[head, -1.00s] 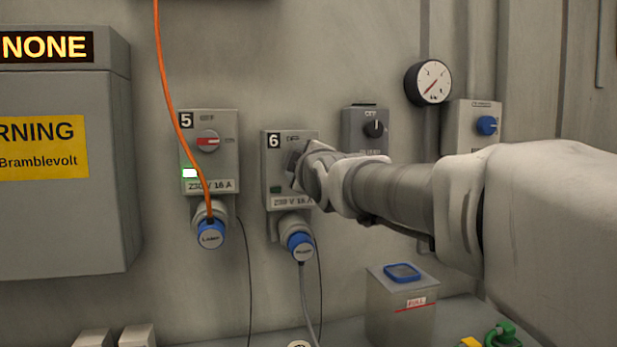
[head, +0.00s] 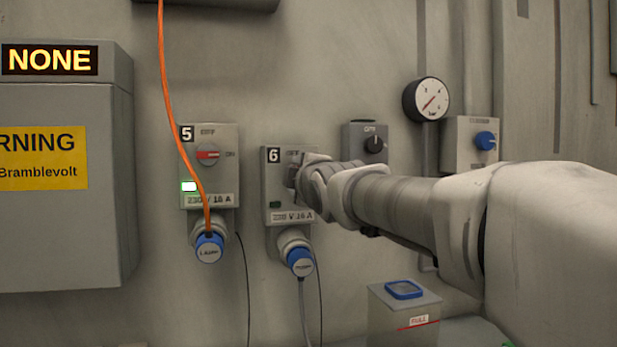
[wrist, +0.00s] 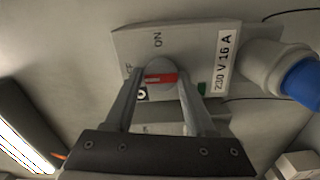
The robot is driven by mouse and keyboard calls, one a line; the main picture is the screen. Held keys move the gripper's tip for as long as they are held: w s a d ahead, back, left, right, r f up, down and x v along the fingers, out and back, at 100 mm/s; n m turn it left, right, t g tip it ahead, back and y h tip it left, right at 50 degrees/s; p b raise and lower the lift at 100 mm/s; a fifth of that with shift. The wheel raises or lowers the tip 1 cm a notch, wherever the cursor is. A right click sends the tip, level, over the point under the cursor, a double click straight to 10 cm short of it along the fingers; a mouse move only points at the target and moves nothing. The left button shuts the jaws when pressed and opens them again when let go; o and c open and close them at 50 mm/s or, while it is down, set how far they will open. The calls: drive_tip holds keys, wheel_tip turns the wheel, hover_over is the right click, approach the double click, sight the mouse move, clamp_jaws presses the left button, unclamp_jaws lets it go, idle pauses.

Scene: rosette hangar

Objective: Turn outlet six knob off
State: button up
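Outlet six (head: 275,205) is a grey box on the wall with a "6" label, and its small green lamp (head: 275,205) looks dark. In the head view my gripper (head: 297,178) is at the front of this box and hides the knob. In the wrist view the round grey knob (wrist: 160,75) with a red bar is between my two fingertips. The bar lies along the line toward the OFF label, with its white mark on that side; ON is off to its side. My gripper (wrist: 159,78) looks open around the knob; finger contact is unclear.
Outlet five (head: 220,160) is to the left, its lamp lit, with an orange cable hanging past it. A blue plug (head: 300,262) sits under outlet six. A grey switch box (head: 352,140) and a gauge (head: 427,99) are to the right. A grey box (head: 390,318) stands below.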

drive_tip(key=o, duration=0.3)
drive_tip(key=shift+o, duration=0.2)
drive_tip(key=p+v, duration=0.3)
drive_tip(key=v, duration=1.4)
drive_tip(key=shift+s+p, duration=0.2)
drive_tip(key=shift+p, duration=0.2)
